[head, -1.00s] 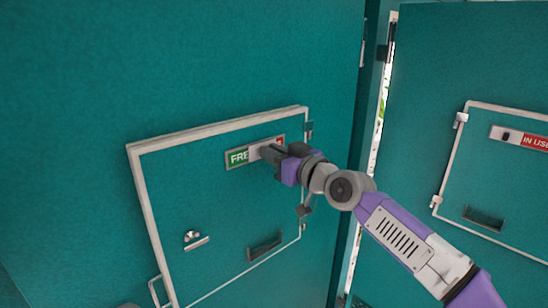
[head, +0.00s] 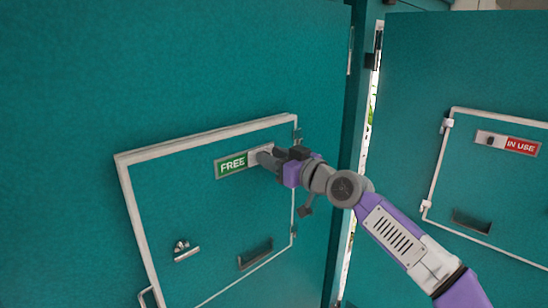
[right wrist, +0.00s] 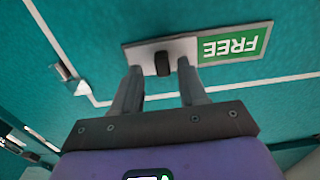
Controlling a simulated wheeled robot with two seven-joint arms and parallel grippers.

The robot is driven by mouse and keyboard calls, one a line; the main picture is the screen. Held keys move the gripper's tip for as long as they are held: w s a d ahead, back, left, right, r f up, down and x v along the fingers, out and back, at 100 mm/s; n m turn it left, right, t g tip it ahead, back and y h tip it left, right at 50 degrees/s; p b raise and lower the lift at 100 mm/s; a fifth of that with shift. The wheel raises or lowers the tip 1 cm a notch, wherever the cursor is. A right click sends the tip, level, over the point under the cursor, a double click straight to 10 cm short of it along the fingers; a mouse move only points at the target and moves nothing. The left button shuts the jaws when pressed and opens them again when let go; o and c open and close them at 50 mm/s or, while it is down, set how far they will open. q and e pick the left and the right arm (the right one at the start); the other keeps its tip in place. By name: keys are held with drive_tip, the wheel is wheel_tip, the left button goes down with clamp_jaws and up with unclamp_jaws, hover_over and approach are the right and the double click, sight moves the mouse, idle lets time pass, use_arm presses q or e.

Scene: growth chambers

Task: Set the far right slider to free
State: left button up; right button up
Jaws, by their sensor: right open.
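A sign on the left door's hatch reads FREE (head: 233,165) in white on green. Its grey slider plate (right wrist: 190,46) covers the other end, and no red shows there. My right gripper (head: 266,157) is at this slider. In the right wrist view, its two fingers (right wrist: 160,72) are open, one on each side of the slider's black knob (right wrist: 162,64), with a gap on both sides. A second slider (head: 490,140), on the right door's hatch, sits at the left of its sign, which shows red IN USE (head: 521,147). My left gripper is not in view.
The left hatch has a white frame (head: 140,219), a small latch (head: 186,251) and a recessed handle (head: 255,254). A bright gap (head: 366,130) separates the two teal doors. The right hatch also has a recessed handle (head: 472,221).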

drive_tip(key=b+v, duration=0.4)
drive_tip(key=v, duration=0.3)
drive_tip(key=shift+s+d, duration=0.15)
drive_tip(key=shift+d, duration=0.1)
drive_tip(key=w+a+f+m+g+h+b, duration=0.1)
drive_tip(key=w+f+m+g, duration=0.15)
drive_tip(key=f, duration=1.05)
drive_tip(key=w+a+f+m+g+h, duration=0.1)
drive_tip(key=w+f, duration=0.2)
drive_tip(key=f, duration=0.9)
drive_tip(key=s+a+f+m+g+h+b, duration=0.1)
drive_tip(key=s+f+m+g+h, duration=0.2)
drive_tip(key=f, duration=2.1)
drive_tip(key=s+f+m+g, duration=0.1)
drive_tip(key=s+f+g, duration=0.1)
drive_tip(key=s+f, duration=0.75)
drive_tip(key=s+d+f+m+g+h+b, duration=0.1)
drive_tip(key=s+d+f+g, duration=0.1)
drive_tip(key=s+f, duration=0.7)
drive_tip(key=s+d+f+m+g+h+b, duration=0.1)
drive_tip(key=s+d+f+m+g, duration=0.1)
drive_tip(key=s+f, duration=0.7)
drive_tip(key=s+d, duration=0.1)
drive_tip(key=s, duration=0.4)
drive_tip(key=shift+d+f+g, duration=0.2)
drive_tip(key=shift+f+g, duration=0.15)
drive_tip(key=shift+f, duration=0.05)
